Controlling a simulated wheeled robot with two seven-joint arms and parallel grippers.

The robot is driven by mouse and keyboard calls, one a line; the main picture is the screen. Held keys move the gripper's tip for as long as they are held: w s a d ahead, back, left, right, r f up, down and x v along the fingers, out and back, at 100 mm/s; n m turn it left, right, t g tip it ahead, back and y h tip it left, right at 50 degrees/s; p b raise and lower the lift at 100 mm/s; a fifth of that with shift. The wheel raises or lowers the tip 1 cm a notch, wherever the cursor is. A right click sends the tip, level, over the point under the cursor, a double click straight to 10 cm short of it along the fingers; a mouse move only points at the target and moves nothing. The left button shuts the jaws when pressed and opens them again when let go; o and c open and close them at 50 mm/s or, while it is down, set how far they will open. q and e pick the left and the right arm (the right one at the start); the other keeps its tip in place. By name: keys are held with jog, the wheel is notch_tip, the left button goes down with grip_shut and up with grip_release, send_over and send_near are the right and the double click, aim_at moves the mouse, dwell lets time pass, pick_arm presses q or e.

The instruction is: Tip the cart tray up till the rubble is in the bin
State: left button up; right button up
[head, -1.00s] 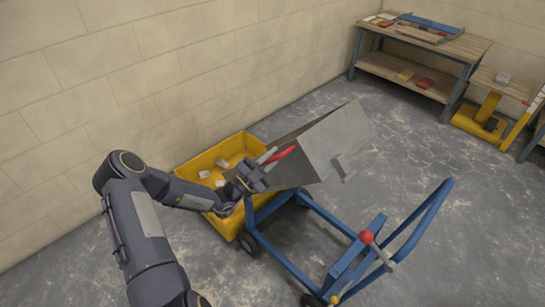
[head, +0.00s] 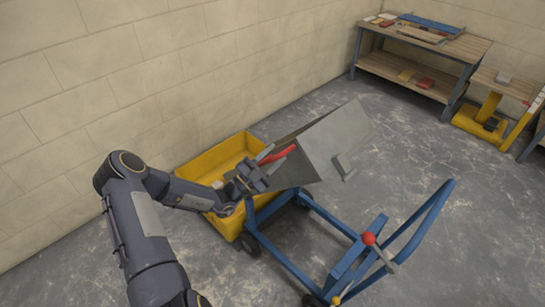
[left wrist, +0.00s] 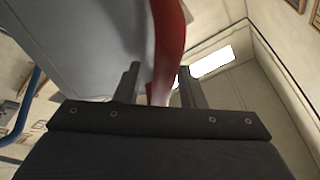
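The grey cart tray (head: 333,146) is tipped up steeply on the blue cart frame (head: 290,262), its low end over the yellow bin (head: 213,161). My left gripper (head: 268,164) is at the red handle (head: 284,155) on the tray's side. In the left wrist view the red handle (left wrist: 168,45) passes between the fingers (left wrist: 159,75), which look closed on it. One pale piece of rubble (head: 217,185) shows in the bin; my forearm and the bin's near wall hide part of its floor. The tray's inside is mostly hidden. My right gripper is not in view.
A block wall (head: 150,80) runs close behind the bin. A red-knobbed lever (head: 370,240) and the blue push handle (head: 425,220) stand at the cart's right. A workbench (head: 425,60) is at the back right. Floor right of the cart is clear.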

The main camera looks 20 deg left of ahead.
pick_arm(q)
jog(key=v, duration=0.8)
jog(key=shift+b, duration=0.4)
jog(key=shift+w+r, duration=0.1)
jog(key=s+d+r+m+g+h+p, duration=0.1)
jog(key=s+d+r+m+g, duration=0.4)
jog(key=m, duration=0.5)
jog(key=s+d+r+m+g+h+p, duration=0.1)
jog(key=s+d+r+m+g, duration=0.35)
jog(key=m+g, duration=0.4)
jog(key=s+d+r+m+g+h, duration=0.2)
jog(key=s+d+r+m+g, duration=0.25)
jog(key=m, duration=0.75)
jog(key=s+a+r+m+t+y+p, duration=0.1)
jog(key=s+m+y, duration=0.4)
jog(key=m, duration=0.7)
jog(key=s+a+r+m+t+y+p, duration=0.2)
jog(key=s+r+m+y, duration=0.2)
jog(key=s+m, duration=0.5)
jog(key=m+y, duration=0.2)
jog(key=m, duration=0.2)
jog(key=shift+a+r+t, duration=0.2)
jog(key=shift+a+t, duration=0.1)
jog(key=shift+a, duration=0.1)
